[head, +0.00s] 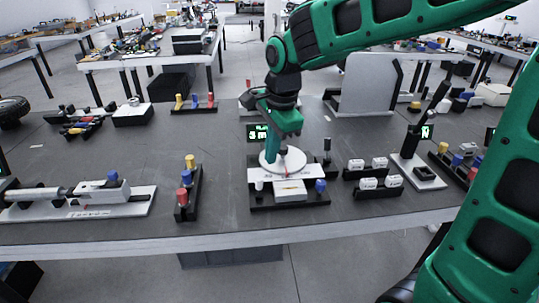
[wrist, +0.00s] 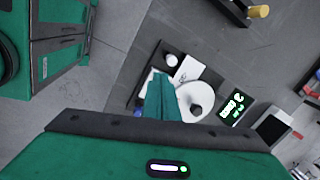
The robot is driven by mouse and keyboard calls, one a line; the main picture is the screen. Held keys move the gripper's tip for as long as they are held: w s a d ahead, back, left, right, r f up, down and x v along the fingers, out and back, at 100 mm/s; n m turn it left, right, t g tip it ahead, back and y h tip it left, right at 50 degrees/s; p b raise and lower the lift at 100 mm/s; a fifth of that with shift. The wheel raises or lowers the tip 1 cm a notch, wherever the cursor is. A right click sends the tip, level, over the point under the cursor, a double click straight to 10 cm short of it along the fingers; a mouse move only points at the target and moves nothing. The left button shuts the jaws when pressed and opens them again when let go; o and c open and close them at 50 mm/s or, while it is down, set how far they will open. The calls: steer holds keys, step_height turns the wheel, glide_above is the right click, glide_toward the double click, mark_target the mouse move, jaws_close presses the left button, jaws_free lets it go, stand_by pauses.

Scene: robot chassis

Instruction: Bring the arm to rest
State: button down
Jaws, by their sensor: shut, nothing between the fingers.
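My green arm (head: 395,28) reaches in from the right and bends down over the middle of the table. My gripper (head: 270,158) points down, its fingers shut and empty, over the white round-plate device (head: 292,162). In the wrist view my gripper (wrist: 160,77) shows in front of the same device (wrist: 190,98), covering part of it. I cannot tell whether the fingertips touch the plate or hang just above it.
The dark table (head: 120,215) carries a white-based fixture (head: 120,205) at left, a black stand with coloured knobs (head: 187,195), and white boxes in black holders (head: 378,190) at right. A black upright device (head: 408,145) stands further right. The table's front middle is clear.

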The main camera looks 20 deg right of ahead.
stand_by(0.4)
steer(key=s+d+f+n+g+h, duration=0.15)
steer(key=s+d+n, duration=0.45)
steer(key=s+d, duration=1.25)
steer(key=s+d+f+n, duration=0.2)
steer(key=s+d, duration=0.3)
steer(key=s, duration=0.3)
steer(key=shift+f+n+y, duration=0.35)
steer(key=shift+n+y, duration=0.1)
steer(key=shift+n, duration=0.15)
steer(key=shift+g, duration=0.25)
steer(key=shift+w+f, duration=0.25)
steer(key=shift+w, duration=0.35)
